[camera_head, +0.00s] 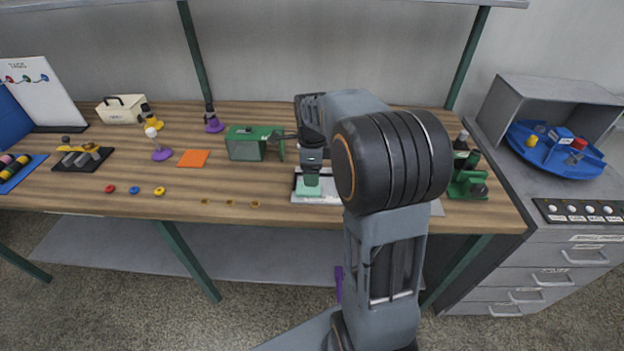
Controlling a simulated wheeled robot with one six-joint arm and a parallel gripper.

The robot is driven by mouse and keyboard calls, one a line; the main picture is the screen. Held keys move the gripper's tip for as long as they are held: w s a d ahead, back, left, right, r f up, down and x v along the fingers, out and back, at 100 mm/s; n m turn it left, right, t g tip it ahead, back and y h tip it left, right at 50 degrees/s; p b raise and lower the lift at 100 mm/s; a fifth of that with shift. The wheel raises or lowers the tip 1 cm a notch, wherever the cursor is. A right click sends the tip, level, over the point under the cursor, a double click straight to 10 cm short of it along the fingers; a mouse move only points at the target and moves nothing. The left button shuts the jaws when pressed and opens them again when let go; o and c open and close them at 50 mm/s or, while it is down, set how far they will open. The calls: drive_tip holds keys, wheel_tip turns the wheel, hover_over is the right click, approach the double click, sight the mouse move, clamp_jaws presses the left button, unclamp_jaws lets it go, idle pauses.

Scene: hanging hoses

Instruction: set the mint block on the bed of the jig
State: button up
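The mint block (309,190) is small and pale green. It is directly below my gripper (311,181), over a pale, flat plate (328,200) near the front edge of the bench. This plate looks like the jig's bed, but my arm hides much of it. My gripper points down, with its dark fingers at the top of the block. I cannot tell whether they grip it, or whether the block rests on the plate.
A green box-shaped device (245,146) with an arm stands left of my gripper. A green press-like tool (467,180) stands right of my arm. An orange square (194,158) lies further left. Small coloured rings (134,190) lie near the front edge.

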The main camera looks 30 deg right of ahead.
wheel_tip(320, 180, up, 5)
drive_tip(key=s+a+f+n+t, duration=0.1)
drive_tip(key=s+a+n, duration=0.3)
drive_tip(key=s+n, duration=0.4)
drive_tip(key=s+a+f+n+t, duration=0.2)
drive_tip(key=s+a+n, duration=0.3)
drive_tip(key=n, duration=1)
drive_tip(key=s, duration=0.3)
drive_tip(key=shift+a+n, duration=0.3)
drive_tip(key=shift+n, duration=0.1)
drive_tip(key=shift+p, duration=0.3)
